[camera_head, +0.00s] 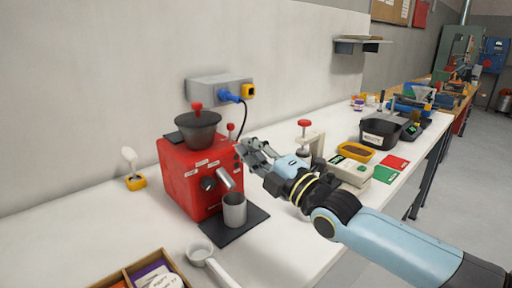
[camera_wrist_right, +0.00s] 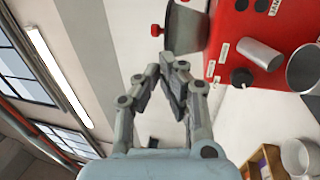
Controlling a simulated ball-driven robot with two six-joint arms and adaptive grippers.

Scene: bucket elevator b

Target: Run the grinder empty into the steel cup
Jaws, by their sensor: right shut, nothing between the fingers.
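The red grinder (camera_head: 192,176) stands on the white bench, with a dark hopper (camera_head: 198,128) and red knob on top. The steel cup (camera_head: 235,209) stands upright on a dark mat below the spout (camera_head: 226,179). My right gripper (camera_head: 243,148) is shut and empty, beside the grinder's right side near a small red-knobbed lever (camera_head: 230,128); I cannot tell whether it touches. In the right wrist view the shut fingers (camera_wrist_right: 167,75) are beside the red grinder body (camera_wrist_right: 245,35), and the cup (camera_wrist_right: 305,70) shows at the right edge. My left gripper is out of view.
A wall socket box (camera_head: 218,88) with a blue plug is behind the grinder. A white-handled scoop (camera_head: 205,256) and a wooden box (camera_head: 140,270) are in front. A scale (camera_head: 350,172), yellow tray (camera_head: 354,152) and black bin (camera_head: 381,133) stand to the right.

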